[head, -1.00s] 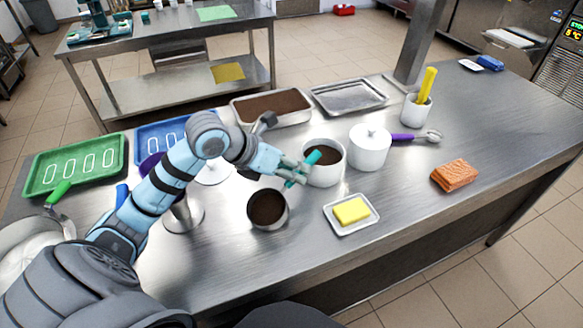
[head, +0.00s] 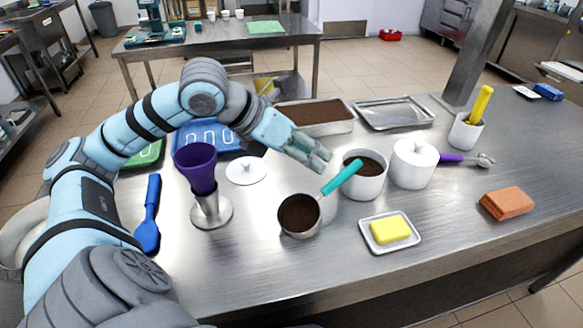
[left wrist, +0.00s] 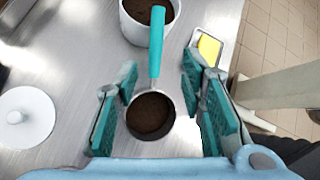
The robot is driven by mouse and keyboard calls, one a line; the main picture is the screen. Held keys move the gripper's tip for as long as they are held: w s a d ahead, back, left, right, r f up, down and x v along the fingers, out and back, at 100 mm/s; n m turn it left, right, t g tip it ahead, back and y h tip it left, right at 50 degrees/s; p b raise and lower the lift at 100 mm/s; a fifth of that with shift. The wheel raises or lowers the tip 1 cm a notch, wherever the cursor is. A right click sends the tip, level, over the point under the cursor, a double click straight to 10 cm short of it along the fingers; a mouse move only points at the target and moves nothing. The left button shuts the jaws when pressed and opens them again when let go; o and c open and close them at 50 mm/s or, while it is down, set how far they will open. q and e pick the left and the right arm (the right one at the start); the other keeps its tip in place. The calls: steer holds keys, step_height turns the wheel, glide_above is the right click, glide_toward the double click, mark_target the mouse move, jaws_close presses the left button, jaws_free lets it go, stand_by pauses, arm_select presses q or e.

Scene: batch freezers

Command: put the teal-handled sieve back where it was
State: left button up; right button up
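The teal-handled sieve (head: 299,215) is on the steel table, with dark brown powder in its round metal bowl. Its teal handle (head: 342,177) slants up to the right, in front of the white pot of brown powder (head: 362,185); I cannot tell if they touch. My left gripper (head: 322,160) is open and empty, above and behind the sieve, apart from the handle. In the left wrist view the sieve bowl (left wrist: 151,116) shows between the spread teal fingers (left wrist: 160,105), below them. My right gripper is not in view.
A purple funnel-shaped piece (head: 196,167) on a metal stand and a blue spatula (head: 149,215) are left of the sieve. A butter dish (head: 372,247), lidded white jar (head: 413,165) and orange sponge (head: 507,204) are to the right. The table front is clear.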

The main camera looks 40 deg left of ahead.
arm_select(q)
steer(key=b+v, duration=0.2)
steer(key=v, duration=0.2)
steer(key=shift+s, duration=0.25)
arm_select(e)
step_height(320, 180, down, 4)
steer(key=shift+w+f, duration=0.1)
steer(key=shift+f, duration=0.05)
arm_select(q)
steer(key=shift+f, duration=0.1)
